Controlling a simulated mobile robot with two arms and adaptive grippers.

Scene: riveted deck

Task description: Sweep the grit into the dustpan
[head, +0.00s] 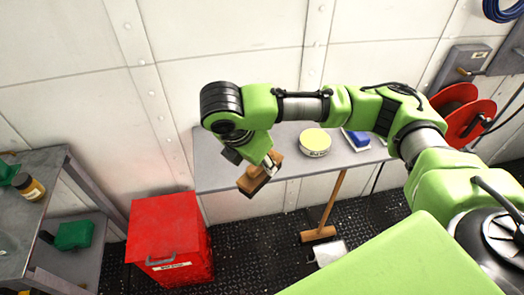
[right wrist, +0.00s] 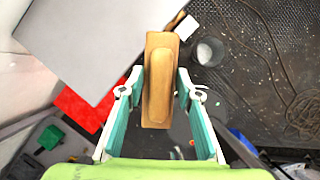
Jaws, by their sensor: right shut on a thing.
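My right gripper (head: 266,166) is shut on a wooden hand brush (head: 256,184), held in the air in front of the grey table's edge. In the right wrist view the brush's wooden back (right wrist: 158,85) sits between the two fingers of my right gripper (right wrist: 160,90). I cannot make out the grit clearly. My left gripper is not in view.
A red bin (head: 165,235) stands left of the brush. A shelf unit (head: 32,160) is at far left.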

